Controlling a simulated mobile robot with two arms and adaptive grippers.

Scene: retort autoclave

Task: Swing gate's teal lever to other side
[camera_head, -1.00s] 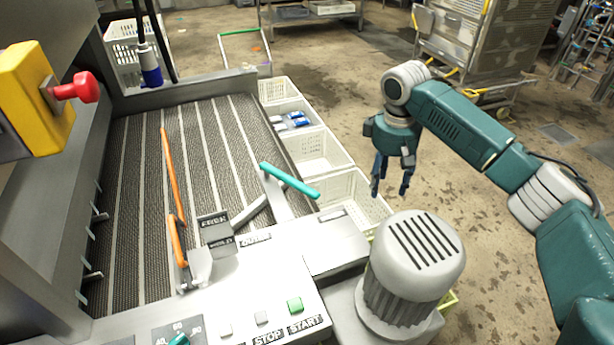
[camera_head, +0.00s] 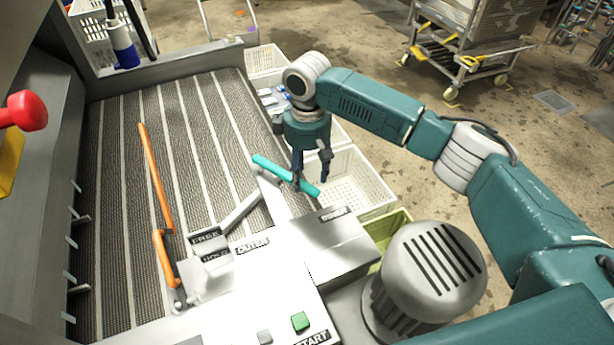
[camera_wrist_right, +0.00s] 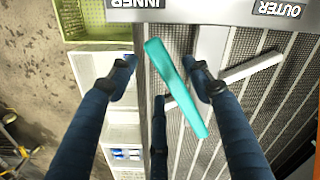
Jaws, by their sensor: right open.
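The teal lever (camera_head: 272,170) lies slantwise over the right edge of the conveyor, near the control panel. My right gripper (camera_head: 311,180) is over the lever's right end in the head view, pointing down. In the right wrist view, my right gripper (camera_wrist_right: 165,80) is open, with the teal lever (camera_wrist_right: 178,90) showing between its two fingers. I cannot tell whether a finger touches it. A grey bar (camera_head: 240,213) runs from near the lever toward the FREE/HOLD block (camera_head: 209,247). The orange gate bar (camera_head: 154,178) lies along the belt. My left gripper is not in view.
White crates (camera_head: 353,190) and a green crate (camera_head: 399,222) stand beside the conveyor. A grey motor housing (camera_head: 424,275) stands at the near right. A red knob (camera_head: 27,110) is at the left. Signs read OUTER (camera_head: 253,244) and INNER (camera_wrist_right: 133,3). A wheeled rack (camera_head: 470,45) stands behind.

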